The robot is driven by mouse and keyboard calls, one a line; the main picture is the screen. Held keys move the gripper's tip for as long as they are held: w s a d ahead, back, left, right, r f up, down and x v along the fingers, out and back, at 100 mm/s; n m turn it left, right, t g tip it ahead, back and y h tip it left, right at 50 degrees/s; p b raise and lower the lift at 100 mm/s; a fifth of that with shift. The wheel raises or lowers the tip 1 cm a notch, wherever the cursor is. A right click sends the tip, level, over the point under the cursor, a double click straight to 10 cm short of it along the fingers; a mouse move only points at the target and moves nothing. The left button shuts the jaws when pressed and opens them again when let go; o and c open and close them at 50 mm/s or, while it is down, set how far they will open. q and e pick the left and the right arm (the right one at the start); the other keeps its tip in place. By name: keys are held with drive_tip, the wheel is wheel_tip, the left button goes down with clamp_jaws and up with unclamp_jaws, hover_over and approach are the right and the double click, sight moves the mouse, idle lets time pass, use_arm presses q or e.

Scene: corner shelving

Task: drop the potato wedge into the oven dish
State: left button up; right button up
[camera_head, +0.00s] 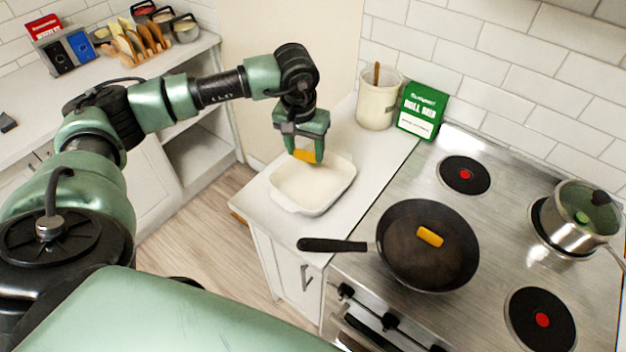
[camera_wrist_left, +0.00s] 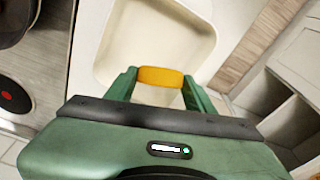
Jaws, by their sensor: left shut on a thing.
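My left gripper (camera_head: 304,158) is shut on an orange potato wedge (camera_head: 305,156). It holds the wedge above the back end of the white oven dish (camera_head: 312,205). In the left wrist view the wedge (camera_wrist_left: 160,77) lies crosswise between the two fingertips, with the dish (camera_wrist_left: 150,30) below it. The dish looks empty where it shows and stands on the counter left of the stove. A second wedge (camera_head: 430,237) lies in the black frying pan (camera_head: 410,270). My right gripper is not in view.
A cream crock (camera_head: 378,105) with a wooden utensil and a green box (camera_head: 422,111) stand behind the dish. The pan's handle (camera_head: 332,245) reaches over the counter's front. A lidded pot (camera_head: 578,222) stands at the right of the stove.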

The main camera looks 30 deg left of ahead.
use_arm(q)
drive_tip(key=o, duration=1.4)
drive_tip(key=r+b, duration=0.1)
drive_tip(key=r, duration=0.4)
drive_tip(key=s+r+b, duration=0.1)
drive_tip(key=r, duration=0.1)
drive_tip(key=shift+d+r+b, duration=0.15)
drive_tip(key=shift+r+b, duration=0.15)
drive_tip(key=shift+r, duration=0.1)
drive_tip(key=shift+s, duration=0.1)
